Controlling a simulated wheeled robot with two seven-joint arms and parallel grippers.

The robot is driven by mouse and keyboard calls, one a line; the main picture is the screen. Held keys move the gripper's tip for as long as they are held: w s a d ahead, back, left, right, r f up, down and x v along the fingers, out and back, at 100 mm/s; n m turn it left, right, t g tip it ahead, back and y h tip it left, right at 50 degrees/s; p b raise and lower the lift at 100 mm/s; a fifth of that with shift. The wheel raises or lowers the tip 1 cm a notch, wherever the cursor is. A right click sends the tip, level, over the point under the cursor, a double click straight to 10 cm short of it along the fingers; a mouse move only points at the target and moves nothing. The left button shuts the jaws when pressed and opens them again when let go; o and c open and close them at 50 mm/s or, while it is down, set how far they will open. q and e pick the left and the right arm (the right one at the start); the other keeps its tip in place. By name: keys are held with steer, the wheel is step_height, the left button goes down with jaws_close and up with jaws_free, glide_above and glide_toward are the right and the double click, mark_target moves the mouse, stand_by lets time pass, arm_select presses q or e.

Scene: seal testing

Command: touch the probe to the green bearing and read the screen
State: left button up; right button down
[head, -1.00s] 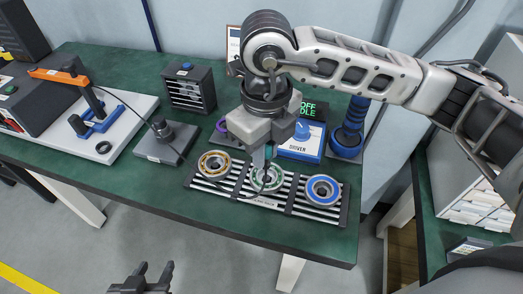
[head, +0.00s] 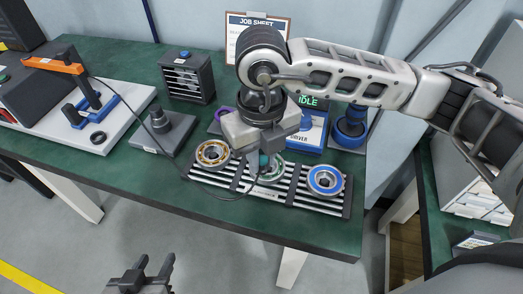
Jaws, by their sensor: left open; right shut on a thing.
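The green bearing (head: 277,174) lies in the middle of a slotted rack, partly covered by my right gripper. My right gripper (head: 263,155) points down over it, shut on the probe (head: 264,161), a small teal-tipped piece with a thin cable. The probe's tip is at the bearing's middle; I cannot tell whether it touches. My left gripper (head: 146,268) is open and empty in front of the table, low in the view.
A gold bearing (head: 213,153) and a blue bearing (head: 325,181) lie on either side in the rack (head: 300,204). A blue driver unit (head: 314,135) is behind. A dark block (head: 163,130) and an orange-handled tool (head: 57,66) stand left. The front table strip is clear.

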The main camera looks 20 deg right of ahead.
stand_by(1.1)
steer(key=shift+f+b, duration=0.75)
steer(key=shift+b, duration=0.4)
stand_by(2.3)
steer(key=c, duration=1.3)
jaws_free()
steer(key=shift+o, duration=0.2)
steer(key=shift+r, duration=0.1)
steer(key=shift+r+p, duration=1.4)
steer(key=shift+r, duration=0.75)
steer(key=shift+r+p, duration=0.7)
steer(key=shift+r, duration=0.6)
steer(key=shift+f, duration=0.1)
